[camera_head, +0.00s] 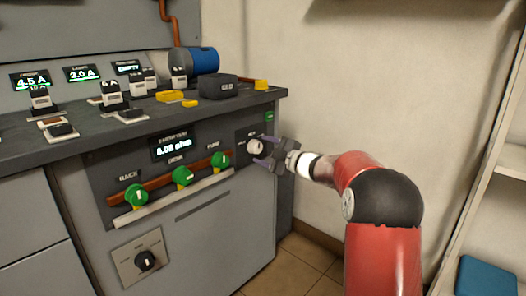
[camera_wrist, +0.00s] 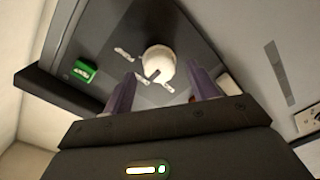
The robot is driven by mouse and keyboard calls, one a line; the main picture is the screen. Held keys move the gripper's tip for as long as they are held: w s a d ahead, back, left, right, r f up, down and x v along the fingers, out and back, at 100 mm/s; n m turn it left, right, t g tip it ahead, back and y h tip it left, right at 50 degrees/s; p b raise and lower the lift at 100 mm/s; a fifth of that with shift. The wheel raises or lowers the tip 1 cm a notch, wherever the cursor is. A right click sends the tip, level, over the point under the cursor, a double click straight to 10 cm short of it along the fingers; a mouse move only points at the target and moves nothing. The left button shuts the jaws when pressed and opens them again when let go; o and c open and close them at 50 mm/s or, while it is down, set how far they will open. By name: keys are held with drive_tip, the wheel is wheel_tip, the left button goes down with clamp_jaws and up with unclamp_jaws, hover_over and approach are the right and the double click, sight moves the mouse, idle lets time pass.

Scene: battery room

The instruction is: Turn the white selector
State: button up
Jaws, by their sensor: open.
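The white selector (camera_head: 255,147) is a round knob on a dark plate at the right end of the cabinet's front panel. In the wrist view the white selector (camera_wrist: 158,63) shows a dark pointer mark and small pale labels around it. My gripper (camera_head: 268,151) is in front of the panel, close to the selector. In the wrist view my gripper (camera_wrist: 163,88) has its two purplish fingers apart, with the knob showing beyond and between their tips. The jaws are open and hold nothing. I cannot tell whether a fingertip touches the knob.
Three green knobs (camera_head: 182,176) sit along a brown strip left of the selector. A black knob (camera_head: 145,260) is lower on the cabinet. A small green label (camera_wrist: 84,71) is near the selector. The counter (camera_head: 75,148) overhangs above; the wall (camera_head: 330,100) is to the right.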

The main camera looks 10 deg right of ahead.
drive_tip(key=v, duration=0.6)
drive_tip(key=shift+s+d, duration=0.2)
drive_tip(key=shift+s, duration=0.1)
wheel_tip(320, 180, up, 7)
drive_tip(key=s+m+t+h+p, duration=0.2)
drive_tip(key=s+m+h, duration=0.1)
drive_tip(key=m+h, duration=0.2)
drive_tip(key=s+d+r+m+g+h+p, duration=0.2)
drive_tip(key=s+m+h, duration=0.55)
drive_tip(key=s, duration=0.35)
drive_tip(key=s+a+f+m+g, duration=0.2)
drive_tip(key=s+f+g, duration=0.1)
drive_tip(key=s, duration=0.6)
drive_tip(key=s+a+f+m+g+y+p, duration=0.1)
drive_tip(key=s+a+f+m+g, duration=0.1)
drive_tip(key=s, duration=0.7)
drive_tip(key=s+a+f+m+g+p, duration=0.1)
drive_tip(key=s+f, duration=0.4)
drive_tip(key=s, duration=0.5)
drive_tip(key=a+m+g, duration=0.1)
drive_tip(key=a+g, duration=0.1)
drive_tip(key=shift+a+f+g+y, duration=0.2)
drive_tip(key=shift+f+g+y, duration=0.1)
drive_tip(key=shift+f+y, duration=0.1)
clamp_jaws()
